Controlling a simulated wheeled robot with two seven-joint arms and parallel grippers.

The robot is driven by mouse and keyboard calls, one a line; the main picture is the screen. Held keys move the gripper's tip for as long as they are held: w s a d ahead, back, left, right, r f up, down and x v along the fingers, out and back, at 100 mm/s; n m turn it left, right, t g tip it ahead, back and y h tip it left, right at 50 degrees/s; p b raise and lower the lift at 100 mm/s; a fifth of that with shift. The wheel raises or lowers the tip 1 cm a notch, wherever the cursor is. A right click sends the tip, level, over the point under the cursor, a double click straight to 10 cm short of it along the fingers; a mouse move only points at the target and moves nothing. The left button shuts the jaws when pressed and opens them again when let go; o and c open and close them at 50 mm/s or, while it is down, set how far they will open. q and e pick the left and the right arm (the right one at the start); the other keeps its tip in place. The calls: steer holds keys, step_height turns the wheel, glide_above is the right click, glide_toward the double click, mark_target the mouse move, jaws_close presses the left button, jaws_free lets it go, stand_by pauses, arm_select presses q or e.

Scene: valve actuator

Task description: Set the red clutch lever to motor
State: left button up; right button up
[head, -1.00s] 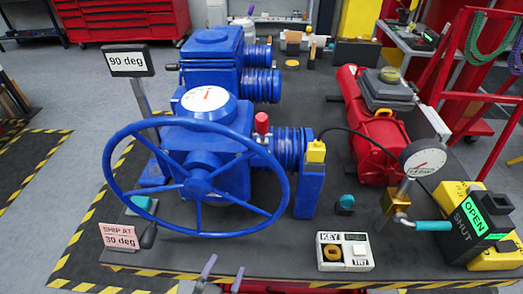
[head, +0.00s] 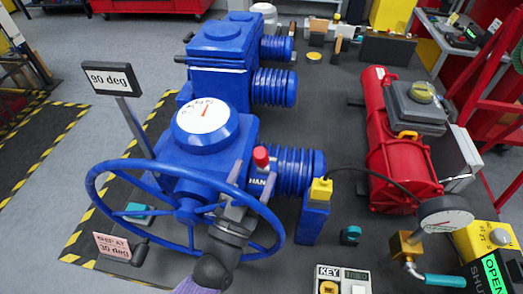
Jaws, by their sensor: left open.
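The red clutch lever (head: 261,157) is a short red knob standing upright on the blue valve actuator (head: 245,130), between the dial housing and the ribbed blue motor cylinder (head: 300,170). A label (head: 262,183) below it shows the letters "HAN"; the rest is hidden by a finger. My left gripper (head: 252,180) is open and reaches up from the bottom, over the blue handwheel's right side. Its fingertips are just below the red knob in the picture, one on each side of the label. I cannot tell whether they touch the lever. My right gripper is out of view.
The blue handwheel (head: 93,205) stands in front of the actuator, partly behind my left arm. A yellow-topped blue post (head: 312,215) with a black cable is close on the right. A pressure gauge (head: 445,218) and red tank (head: 395,175) stand further right.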

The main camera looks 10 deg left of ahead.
mark_target(258, 164)
arm_select(q)
steer(key=shift+x, duration=1.95)
jaws_close()
